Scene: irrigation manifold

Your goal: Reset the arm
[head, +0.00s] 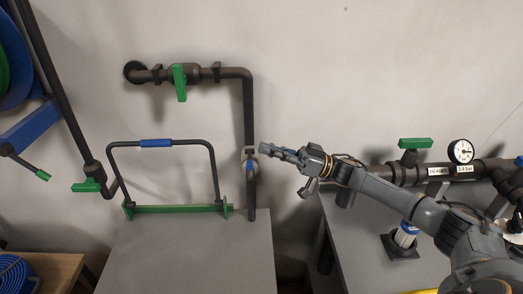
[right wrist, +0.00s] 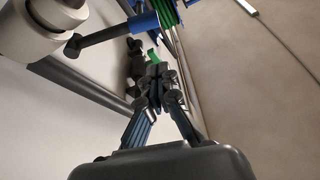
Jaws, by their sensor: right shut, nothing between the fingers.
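My right gripper (head: 279,152) is shut and empty. In the head view it points left, its tips in front of the vertical dark pipe and next to a small round fitting with a blue part (head: 250,166). I cannot tell whether it touches the fitting. In the right wrist view the gripper's fingers (right wrist: 155,78) meet in the middle of the picture. A pale cylindrical part (right wrist: 40,25) with a blue-ended dark bar (right wrist: 142,22) is at the upper left there. My right arm reaches in from the right side of the head view. My left gripper is out of view.
A grey cabinet (head: 188,262) stands below, with a blue-gripped handle frame (head: 156,143) on a green bar. A green-handled valve (head: 180,82) is on the wall pipe. At the right are a green valve handle (head: 415,143), a gauge (head: 461,151) and a blue-topped filter (head: 406,234).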

